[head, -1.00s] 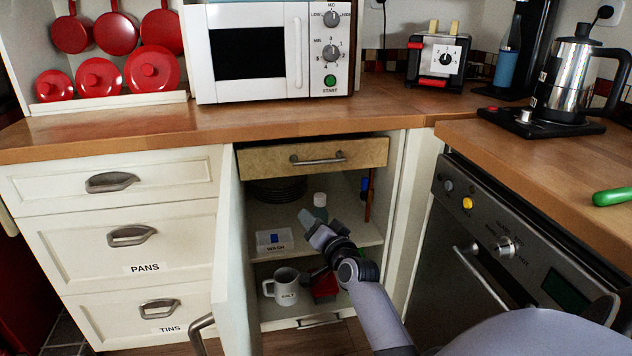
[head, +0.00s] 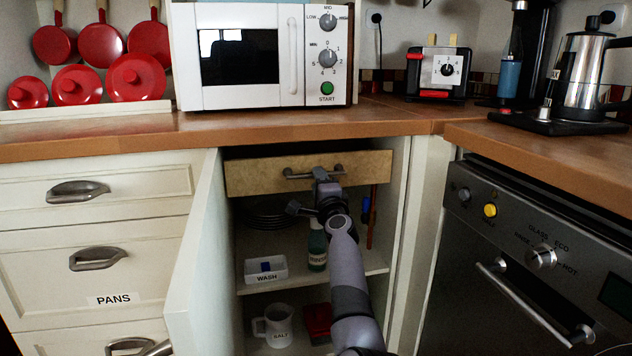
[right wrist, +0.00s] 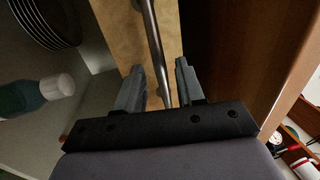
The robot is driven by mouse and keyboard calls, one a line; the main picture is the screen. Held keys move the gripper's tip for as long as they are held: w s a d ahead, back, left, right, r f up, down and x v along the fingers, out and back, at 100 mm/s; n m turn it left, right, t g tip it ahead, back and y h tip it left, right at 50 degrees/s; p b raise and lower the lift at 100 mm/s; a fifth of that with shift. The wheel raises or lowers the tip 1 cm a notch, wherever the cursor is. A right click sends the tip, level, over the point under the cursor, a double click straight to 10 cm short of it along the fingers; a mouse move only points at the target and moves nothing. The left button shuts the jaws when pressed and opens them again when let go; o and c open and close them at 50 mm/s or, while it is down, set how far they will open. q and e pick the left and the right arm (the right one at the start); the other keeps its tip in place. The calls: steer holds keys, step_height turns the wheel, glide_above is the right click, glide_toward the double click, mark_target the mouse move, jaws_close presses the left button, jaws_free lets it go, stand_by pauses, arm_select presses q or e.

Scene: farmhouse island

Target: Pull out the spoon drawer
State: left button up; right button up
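The drawer in the open cupboard has a plain light wooden front (head: 250,176) just under the worktop. I see no label on it, and a dark gap shows above it. Its grey bar handle (head: 298,174) runs across the front. In the right wrist view, the handle (right wrist: 152,40) runs between the two fingers (right wrist: 160,82) of the right gripper. The fingers stand apart on either side of it, with gaps showing, so they are not closed on it.
The cupboard door (head: 196,262) stands open at left. Below the drawer are plates (head: 268,214), a WASH box (head: 265,269), a green bottle (head: 317,248), a SALT mug (head: 274,326) and a red object (head: 318,320).

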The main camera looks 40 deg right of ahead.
mark_target(301, 155)
steer(key=shift+b+x, duration=0.8)
steer(key=shift+x, duration=0.9)
jaws_close()
